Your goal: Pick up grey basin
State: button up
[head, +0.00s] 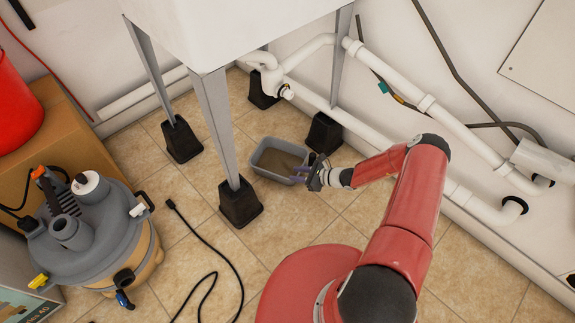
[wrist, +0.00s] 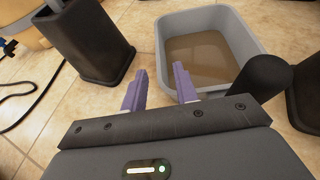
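The grey basin (head: 268,172) stands on the tiled floor under the white sink, between the sink's legs. It holds murky brown water. My gripper (head: 303,173) is at the basin's right side in the head view. In the wrist view the basin (wrist: 227,18) lies just ahead, and my gripper (wrist: 160,88) has its two purple fingers apart with nothing between them. The right finger is close to the basin's near left corner; I cannot tell whether it touches.
Black-footed sink legs stand close around the basin, one foot (head: 240,202) in front and one (head: 323,133) behind. White pipes (head: 400,85) run along the wall. A vacuum (head: 90,240) and its black cable (head: 215,255) lie left. Floor in front is mostly clear.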

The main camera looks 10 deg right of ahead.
jog(key=shift+m, duration=0.3)
jog(key=x, duration=0.2)
jog(key=f+x, duration=0.1)
jog(key=x, duration=0.5)
jog(key=shift+s+d+f+b, duration=0.1)
jog(key=shift+s+f+b, duration=0.1)
jog(key=shift+s+b, duration=0.15)
jog(key=shift+c, duration=0.2)
grip_shut()
dwell(0.6)
